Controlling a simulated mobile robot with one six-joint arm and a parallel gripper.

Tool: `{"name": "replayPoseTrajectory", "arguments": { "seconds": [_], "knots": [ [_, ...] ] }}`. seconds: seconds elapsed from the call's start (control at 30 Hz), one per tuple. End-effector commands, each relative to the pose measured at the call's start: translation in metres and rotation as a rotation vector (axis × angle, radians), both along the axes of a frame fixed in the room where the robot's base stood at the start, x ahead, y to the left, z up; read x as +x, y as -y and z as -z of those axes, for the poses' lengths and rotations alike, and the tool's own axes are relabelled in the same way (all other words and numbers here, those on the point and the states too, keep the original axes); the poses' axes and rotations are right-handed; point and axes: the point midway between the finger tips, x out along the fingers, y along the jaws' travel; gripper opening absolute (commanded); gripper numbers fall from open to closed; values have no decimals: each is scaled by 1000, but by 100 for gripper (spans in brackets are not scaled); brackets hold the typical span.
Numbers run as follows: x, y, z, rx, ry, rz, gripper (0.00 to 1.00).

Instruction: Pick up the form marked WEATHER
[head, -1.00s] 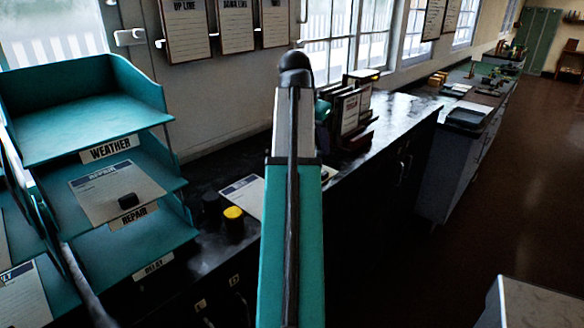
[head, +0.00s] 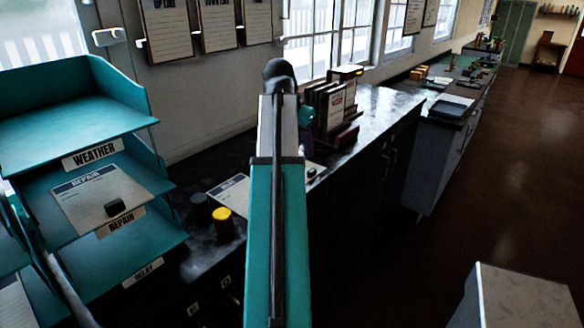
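A teal letter tray stack stands at the left in the head view. Its top tray (head: 60,125) bears a label reading WEATHER (head: 93,154), and the visible part of its floor looks bare. I cannot make out a form marked WEATHER. My teal arm rises through the middle of the view. My gripper is not visible.
A yellow-topped pot (head: 222,222) and a dark pot (head: 200,210) stand on the counter (head: 190,175) by the trays. A rack of upright boards (head: 335,110) stands farther along. Clipboards (head: 218,25) hang above. A pale-topped block (head: 520,300) is at lower right; open floor (head: 480,190) lies beyond.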

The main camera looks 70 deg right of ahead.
Motion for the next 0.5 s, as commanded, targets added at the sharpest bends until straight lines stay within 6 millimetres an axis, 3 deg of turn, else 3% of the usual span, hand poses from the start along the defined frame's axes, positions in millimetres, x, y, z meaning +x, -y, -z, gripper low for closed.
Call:
{"name": "replayPoseTrajectory", "arguments": {
  "seconds": [0.5],
  "knots": [
    [-5, 19, 47, 1, 0, 0, 36]
  ]
}}
